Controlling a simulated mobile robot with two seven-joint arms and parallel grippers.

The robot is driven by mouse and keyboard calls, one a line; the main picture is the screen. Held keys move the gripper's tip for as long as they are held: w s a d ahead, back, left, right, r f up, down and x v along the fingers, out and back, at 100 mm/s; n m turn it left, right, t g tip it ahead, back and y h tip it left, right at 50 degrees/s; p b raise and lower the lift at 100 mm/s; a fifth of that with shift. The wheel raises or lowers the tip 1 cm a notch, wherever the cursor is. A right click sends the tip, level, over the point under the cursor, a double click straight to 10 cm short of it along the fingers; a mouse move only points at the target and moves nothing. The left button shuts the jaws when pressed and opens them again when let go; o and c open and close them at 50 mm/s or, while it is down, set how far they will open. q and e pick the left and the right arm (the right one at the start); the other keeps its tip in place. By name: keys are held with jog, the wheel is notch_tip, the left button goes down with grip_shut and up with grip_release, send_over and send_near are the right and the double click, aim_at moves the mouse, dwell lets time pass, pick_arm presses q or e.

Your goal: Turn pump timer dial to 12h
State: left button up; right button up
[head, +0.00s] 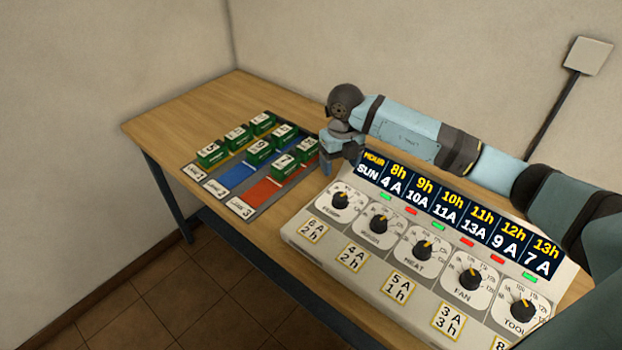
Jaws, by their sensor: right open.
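A sloped light panel (303,243) on the table carries a row of black dials with yellow pointers. The leftmost dial (341,200) has a label that may read PUMP, but it is too small to be sure. Its hour marks are also too small to read. The other dials are a second one (378,224), HEAT (421,250), FAN (470,279) and TOOL (523,311). My right gripper (341,166) is open and points down beyond the leftmost dial, near the panel's upper left corner. It appears apart from the dial. My left gripper is not in view.
An hour display (460,215) runs along the panel's top, with green and red lights below it. A lane tray (208,187) with several green blocks (260,147) lies left of the panel. Bare tabletop (190,118) is free at the far left.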

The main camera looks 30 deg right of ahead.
jog(key=p, duration=0.1)
send_over(340, 196)
jog(key=shift+h, duration=0.3)
jog(key=f, duration=0.4)
jog(key=shift+s+a, duration=0.1)
jog(key=shift+s, duration=0.15)
jog(key=f, duration=0.4)
jog(key=f+p, duration=0.1)
jog(key=f, duration=0.4)
jog(key=shift+w, duration=0.2)
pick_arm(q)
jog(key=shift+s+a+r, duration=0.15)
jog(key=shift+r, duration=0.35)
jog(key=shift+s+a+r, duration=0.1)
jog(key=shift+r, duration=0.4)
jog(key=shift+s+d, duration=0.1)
pick_arm(e)
jog(key=c, duration=0.9)
